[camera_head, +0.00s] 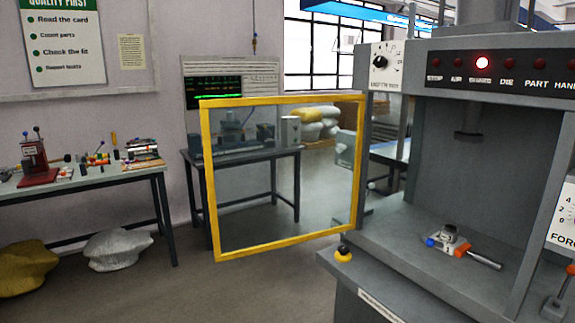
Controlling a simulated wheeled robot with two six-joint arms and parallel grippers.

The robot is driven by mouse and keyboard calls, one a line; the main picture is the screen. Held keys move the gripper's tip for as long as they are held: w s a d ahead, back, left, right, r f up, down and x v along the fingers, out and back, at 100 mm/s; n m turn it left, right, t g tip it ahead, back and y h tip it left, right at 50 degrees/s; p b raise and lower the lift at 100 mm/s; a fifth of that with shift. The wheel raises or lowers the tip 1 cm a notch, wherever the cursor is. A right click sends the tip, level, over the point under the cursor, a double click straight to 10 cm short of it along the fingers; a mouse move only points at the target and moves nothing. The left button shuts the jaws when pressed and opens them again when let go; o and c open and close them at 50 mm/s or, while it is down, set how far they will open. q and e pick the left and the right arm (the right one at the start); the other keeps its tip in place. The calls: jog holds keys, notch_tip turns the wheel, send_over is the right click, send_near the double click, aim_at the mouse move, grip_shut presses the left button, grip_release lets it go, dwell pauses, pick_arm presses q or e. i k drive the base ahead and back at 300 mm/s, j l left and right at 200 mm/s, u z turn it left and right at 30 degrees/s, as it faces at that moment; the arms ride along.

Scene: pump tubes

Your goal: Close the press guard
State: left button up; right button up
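The press guard (207,190) is a clear panel in a yellow frame. It stands swung open to the left of the press, with its right edge by the press's left post. The grey press (465,120) fills the right side, and its work opening is uncovered. On the press bed lies a small fixture (448,240) with blue and orange parts and a metal rod. Neither of my grippers shows in this view.
A workbench (85,183) with a red hand press and small parts stands at the left. Sacks (118,247) lie on the floor near it. A dark table (240,155) shows through the guard. A yellow-black knob (343,254) sits at the press's front left corner.

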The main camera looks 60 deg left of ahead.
aim_at(204, 104)
jog(key=j+z, duration=0.1)
jog(key=j, duration=0.4)
jog(key=k+j, duration=0.15)
jog(key=j, duration=0.3)
jog(key=k+j+z, duration=0.15)
jog(key=j, duration=0.35)
jog(key=j+z, duration=0.1)
jog(key=j, duration=0.35)
jog(key=k+j+z, duration=0.1)
jog(key=j, duration=0.35)
jog(key=j+z, duration=0.1)
jog(key=j, duration=0.5)
jog(key=k+j+z, duration=0.15)
jog(key=j, duration=0.4)
jog(key=j+z, duration=0.1)
jog(key=j, duration=0.5)
jog(key=k+j+z, duration=0.1)
jog(key=j, duration=0.5)
jog(key=i+j, duration=0.1)
jog(key=j, duration=0.25)
jog(key=i+j+z, duration=0.1)
jog(key=j, duration=0.2)
jog(key=j+z, duration=0.2)
jog(key=z, duration=0.15)
jog(key=j+z, duration=0.15)
jog(key=z, duration=0.2)
jog(key=j+z, duration=0.2)
jog(key=z, duration=0.15)
